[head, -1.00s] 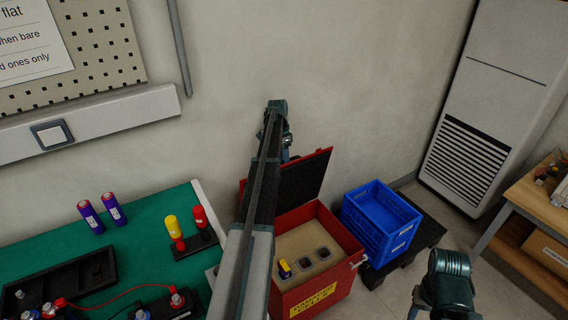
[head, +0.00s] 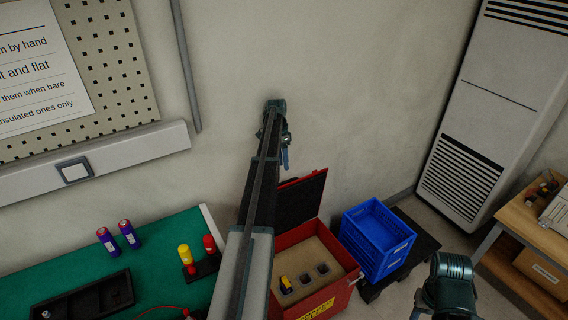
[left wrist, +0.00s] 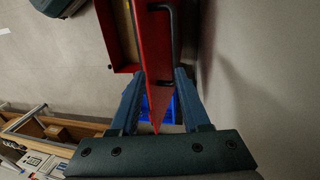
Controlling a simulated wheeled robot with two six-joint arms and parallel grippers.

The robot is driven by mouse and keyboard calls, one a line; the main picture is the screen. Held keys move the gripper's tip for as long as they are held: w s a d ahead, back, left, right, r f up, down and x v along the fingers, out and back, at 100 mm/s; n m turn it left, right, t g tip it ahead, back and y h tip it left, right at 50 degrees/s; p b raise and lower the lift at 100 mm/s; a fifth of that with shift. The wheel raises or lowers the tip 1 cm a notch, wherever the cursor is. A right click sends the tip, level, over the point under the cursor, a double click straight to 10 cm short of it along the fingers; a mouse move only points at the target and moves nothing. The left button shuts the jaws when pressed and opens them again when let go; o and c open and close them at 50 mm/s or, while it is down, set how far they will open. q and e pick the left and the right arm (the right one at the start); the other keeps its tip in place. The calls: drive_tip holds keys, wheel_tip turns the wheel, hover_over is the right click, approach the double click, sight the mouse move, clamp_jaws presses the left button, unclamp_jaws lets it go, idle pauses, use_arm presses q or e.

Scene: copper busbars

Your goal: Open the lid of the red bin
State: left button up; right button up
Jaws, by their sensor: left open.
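The red bin (head: 330,289) stands on the floor beside the green bench. Its lid (head: 301,200) is open, raised at the back near the wall with its dark inner face showing. My left gripper (head: 285,158) is just above the lid's top edge, partly hidden by my own arm. In the left wrist view the lid (left wrist: 158,45) appears edge-on between the open fingers of my left gripper (left wrist: 158,76), with a dark handle (left wrist: 178,38) on one face. I see no contact and cannot judge the depth. My right gripper is not in view, only part of that arm.
Inside the bin are a sand-coloured insert with dark square slots and a yellow-black item (head: 286,284). A blue crate (head: 377,239) stands right of it on a dark pallet (head: 423,244). The wall (head: 350,90) is close behind. The green bench (head: 75,258) is at left.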

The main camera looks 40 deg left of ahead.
use_arm(q)
drive_tip(key=shift+a+r, duration=0.15)
drive_tip(key=shift+r, duration=0.5)
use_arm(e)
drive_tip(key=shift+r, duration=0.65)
use_arm(q)
drive_tip(key=shift+c, duration=1.4)
drive_tip(key=shift+s+n, duration=0.2)
drive_tip(key=shift+n, duration=0.2)
drive_tip(key=shift+c, duration=1.1)
drive_tip(key=s+n, duration=0.2)
drive_tip(key=n, duration=0.2)
drive_tip(key=s+a+n+p, duration=0.1)
drive_tip(key=s+n, duration=0.1)
drive_tip(key=n, duration=0.2)
drive_tip(key=s+a+r+n, duration=0.1)
drive_tip(key=s+n, duration=0.1)
drive_tip(key=n, duration=0.3)
drive_tip(key=shift+s+p, duration=0.3)
drive_tip(key=shift+s, duration=0.05)
clamp_jaws()
drive_tip(key=n, duration=0.1)
drive_tip(key=s+n, duration=0.1)
drive_tip(key=n, duration=0.2)
drive_tip(key=shift+s+a+y, duration=0.25)
drive_tip(key=shift+s+y, duration=0.05)
drive_tip(key=shift+s, duration=0.05)
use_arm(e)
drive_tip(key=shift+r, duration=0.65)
